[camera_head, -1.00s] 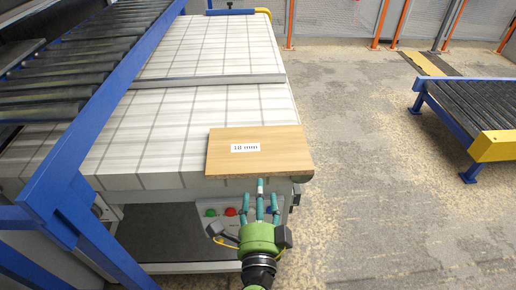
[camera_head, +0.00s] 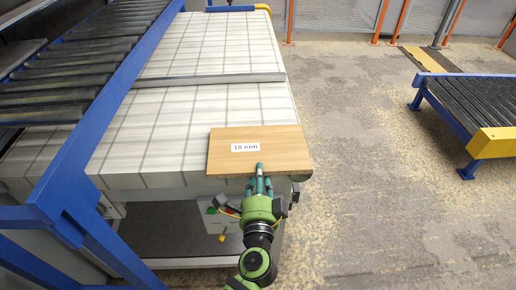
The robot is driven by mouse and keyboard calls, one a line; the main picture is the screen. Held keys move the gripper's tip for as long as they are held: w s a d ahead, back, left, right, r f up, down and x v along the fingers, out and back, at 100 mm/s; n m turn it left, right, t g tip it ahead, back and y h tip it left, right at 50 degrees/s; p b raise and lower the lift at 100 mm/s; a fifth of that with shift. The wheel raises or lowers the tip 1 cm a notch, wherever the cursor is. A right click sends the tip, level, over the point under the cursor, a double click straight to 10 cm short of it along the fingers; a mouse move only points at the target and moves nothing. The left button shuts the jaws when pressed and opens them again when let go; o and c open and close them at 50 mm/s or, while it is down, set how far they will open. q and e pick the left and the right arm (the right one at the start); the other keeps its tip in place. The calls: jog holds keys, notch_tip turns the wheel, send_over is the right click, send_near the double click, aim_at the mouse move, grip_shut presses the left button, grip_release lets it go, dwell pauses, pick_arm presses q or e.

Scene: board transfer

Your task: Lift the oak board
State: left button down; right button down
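The oak board (camera_head: 225,153), a flat light-brown panel with a white label reading 18 mm, lies at the near right corner of the pale gridded table (camera_head: 150,150). One finger reaches over the edge above the board. The two other fingers are at the front edge, with their tips hidden by the board. The fingers look spread around the edge; whether they touch the board is unclear. My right gripper is not in view.
A blue-framed roller conveyor (camera_head: 80,70) runs along the left of the table. A metal bar (camera_head: 210,77) crosses the table behind the board. Another roller conveyor with a yellow end (camera_head: 492,143) stands at the right. The floor (camera_head: 365,170) between is clear.

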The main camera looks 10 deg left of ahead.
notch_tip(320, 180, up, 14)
jog(key=p, duration=1.4)
